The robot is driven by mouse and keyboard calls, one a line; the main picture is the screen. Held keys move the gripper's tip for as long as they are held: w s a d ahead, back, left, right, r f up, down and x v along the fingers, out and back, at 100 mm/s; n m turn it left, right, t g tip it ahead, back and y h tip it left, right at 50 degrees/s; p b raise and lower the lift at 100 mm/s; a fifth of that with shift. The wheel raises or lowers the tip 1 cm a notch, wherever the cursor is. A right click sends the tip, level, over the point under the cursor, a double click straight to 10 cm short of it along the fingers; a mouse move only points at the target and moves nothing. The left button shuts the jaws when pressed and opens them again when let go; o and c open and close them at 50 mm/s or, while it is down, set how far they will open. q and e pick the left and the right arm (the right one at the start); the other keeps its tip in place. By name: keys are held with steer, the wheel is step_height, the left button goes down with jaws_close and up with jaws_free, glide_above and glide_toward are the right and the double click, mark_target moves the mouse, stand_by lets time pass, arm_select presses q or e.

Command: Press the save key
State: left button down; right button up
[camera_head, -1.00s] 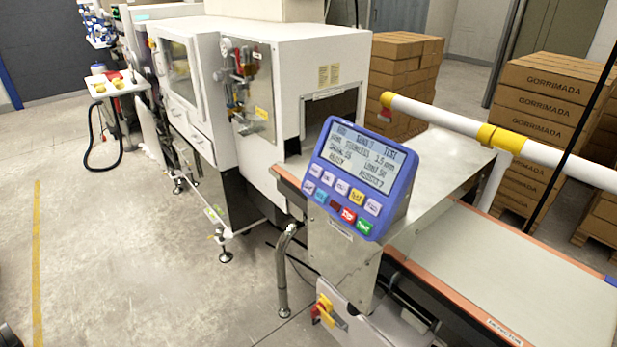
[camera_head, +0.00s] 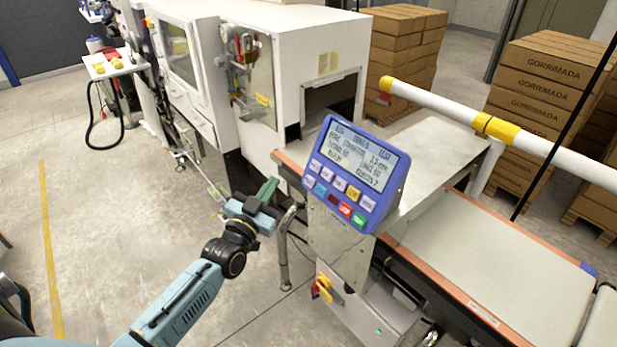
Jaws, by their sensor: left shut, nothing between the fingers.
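A blue control panel (camera_head: 384,201) with a grey screen (camera_head: 357,157) stands tilted on a metal housing beside the belt. Below the screen are two rows of small keys, several pale, one yellow (camera_head: 353,193), one blue (camera_head: 320,189), one red (camera_head: 345,209) and one green (camera_head: 359,219). The key labels are too small to read, so I cannot tell which is the save key. My left gripper (camera_head: 268,188) is shut and empty, a little left of the panel's keys and apart from it in the picture. My right gripper is not in view.
A white machine cabinet (camera_head: 318,38) stands behind the panel. The conveyor belt (camera_head: 490,262) runs to the lower right, with a white and yellow rail (camera_head: 445,105) above it. A bent metal post (camera_head: 283,245) stands below the panel's left side. Stacked cartons (camera_head: 545,85) are behind.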

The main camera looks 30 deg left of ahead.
mark_target(309, 181)
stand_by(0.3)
arm_select(q)
steer(key=w+d+f+b, duration=0.3)
steer(key=w+f+b, duration=0.1)
steer(key=w+b, duration=0.2)
steer(key=shift+w+b, duration=0.35)
steer(key=shift+w, duration=0.3)
stand_by(1.4)
steer(key=shift+w, duration=0.1)
steer(key=shift+w+d+f, duration=0.15)
steer(key=shift+w+f, duration=0.05)
steer(key=shift+w, duration=0.05)
stand_by(0.4)
